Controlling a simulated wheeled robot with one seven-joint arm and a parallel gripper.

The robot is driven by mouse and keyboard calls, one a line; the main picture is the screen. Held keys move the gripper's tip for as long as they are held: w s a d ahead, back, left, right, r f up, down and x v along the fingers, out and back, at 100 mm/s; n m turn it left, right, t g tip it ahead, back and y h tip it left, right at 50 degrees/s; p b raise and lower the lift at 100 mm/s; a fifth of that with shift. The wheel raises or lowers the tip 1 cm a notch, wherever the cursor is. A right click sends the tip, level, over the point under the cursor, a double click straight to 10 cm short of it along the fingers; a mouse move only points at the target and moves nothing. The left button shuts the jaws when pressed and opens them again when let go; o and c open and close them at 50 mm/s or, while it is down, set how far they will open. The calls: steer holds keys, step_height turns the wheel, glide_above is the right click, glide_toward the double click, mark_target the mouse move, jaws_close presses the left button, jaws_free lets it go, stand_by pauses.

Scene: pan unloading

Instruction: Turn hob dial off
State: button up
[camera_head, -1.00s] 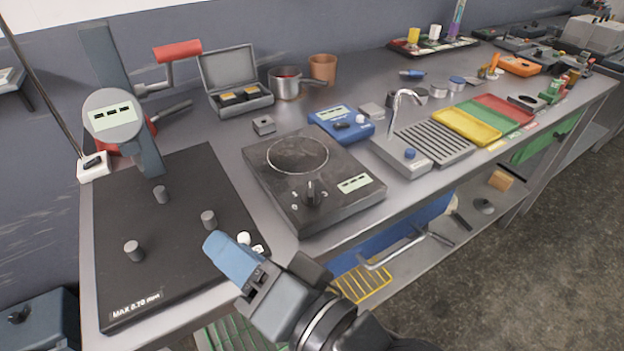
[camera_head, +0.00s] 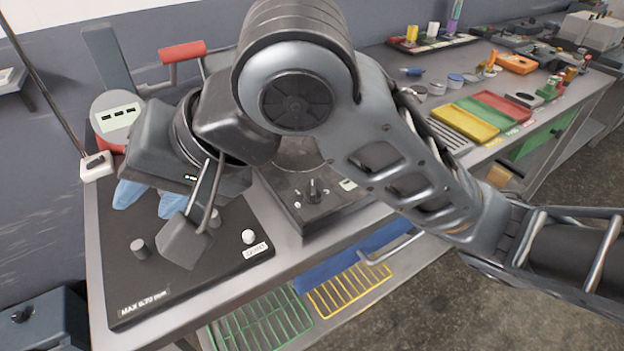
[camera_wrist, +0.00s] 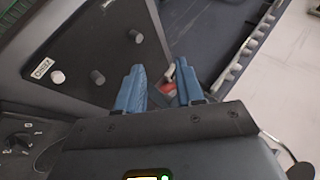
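The hob (camera_head: 325,207) is a dark, flat unit on the bench; my arm covers much of its top. Its black dial (camera_head: 313,190) stands near the front edge, its pointer setting too small to read. The dial also shows at the lower left edge of the wrist view (camera_wrist: 19,139). My gripper (camera_head: 150,202) is over the black plate, left of the hob and well apart from the dial. In the wrist view its two blue fingers (camera_wrist: 160,68) are spread, with nothing held between them.
The black plate (camera_head: 180,280) carries short dark posts (camera_head: 140,249) and a white knob (camera_head: 248,237). A press with a red handle (camera_head: 182,51) stands behind it. Yellow and red trays (camera_head: 463,123) lie at the right. Wire racks (camera_head: 262,322) sit on the lower shelf.

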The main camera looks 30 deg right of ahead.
steer(key=d+f+m+g+h, duration=0.1)
steer(key=d+f+h, duration=0.2)
steer(key=d+h, duration=0.55)
steer(key=m+g+h, duration=0.1)
steer(key=m, duration=0.1)
glide_toward(313, 187)
steer(key=f, duration=0.1)
steer(key=x, duration=0.7)
steer(key=shift+w+d+f, duration=0.1)
steer(key=shift+w+f, duration=0.15)
steer(key=shift+c, duration=0.3)
jaws_close()
